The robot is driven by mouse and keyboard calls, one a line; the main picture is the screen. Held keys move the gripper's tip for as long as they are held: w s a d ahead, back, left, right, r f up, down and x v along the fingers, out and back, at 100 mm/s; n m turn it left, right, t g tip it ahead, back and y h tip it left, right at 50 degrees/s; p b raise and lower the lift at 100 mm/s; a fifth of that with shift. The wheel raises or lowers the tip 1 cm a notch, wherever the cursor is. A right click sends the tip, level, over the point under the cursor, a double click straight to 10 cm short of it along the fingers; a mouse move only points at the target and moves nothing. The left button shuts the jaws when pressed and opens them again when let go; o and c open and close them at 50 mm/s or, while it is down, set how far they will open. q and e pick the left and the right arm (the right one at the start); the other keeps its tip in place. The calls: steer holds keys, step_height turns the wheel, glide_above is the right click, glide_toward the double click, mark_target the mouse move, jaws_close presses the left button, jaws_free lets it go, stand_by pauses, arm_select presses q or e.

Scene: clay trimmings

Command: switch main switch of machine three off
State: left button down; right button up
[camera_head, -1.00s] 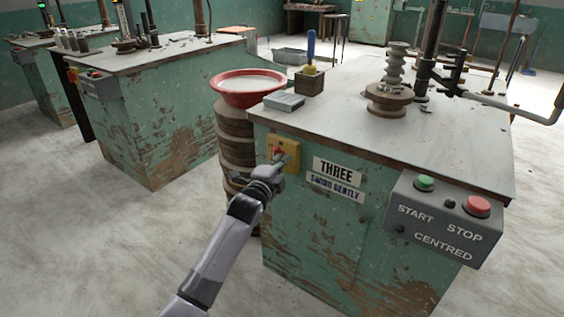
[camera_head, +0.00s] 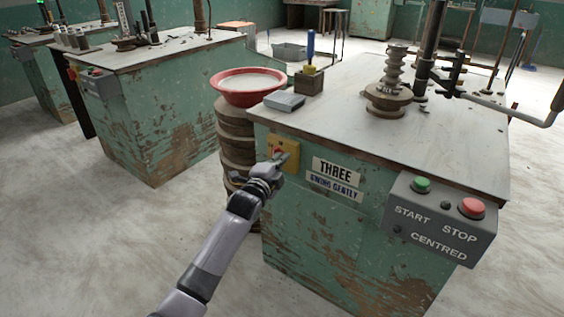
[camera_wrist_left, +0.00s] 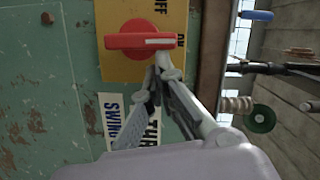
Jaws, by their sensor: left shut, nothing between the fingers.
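Machine three (camera_head: 330,235) is a worn green cabinet with a THREE label (camera_head: 336,170). Its main switch is a red rotary knob (camera_wrist_left: 125,41) on a yellow plate (camera_head: 294,149) at the upper left of the front. In the left wrist view the knob's white mark points at the word ON on the plate (camera_wrist_left: 120,72); OFF is at the top edge. My left gripper (camera_head: 281,160) is shut and empty; in the wrist view its fingertips (camera_wrist_left: 165,68) are just beside the knob's marked end. I cannot tell if they touch it. My right gripper is not in view.
A grey box (camera_head: 440,219) with green START (camera_head: 422,185) and red STOP (camera_head: 471,208) buttons is on the right front. A red bowl (camera_head: 248,98) tops a stack left of the machine.

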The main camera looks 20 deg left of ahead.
arm_select(q)
steer(key=shift+a+r+n+p, duration=0.15)
steer(key=shift+n+p, duration=0.25)
steer(key=shift+p, duration=0.15)
stand_by(0.9)
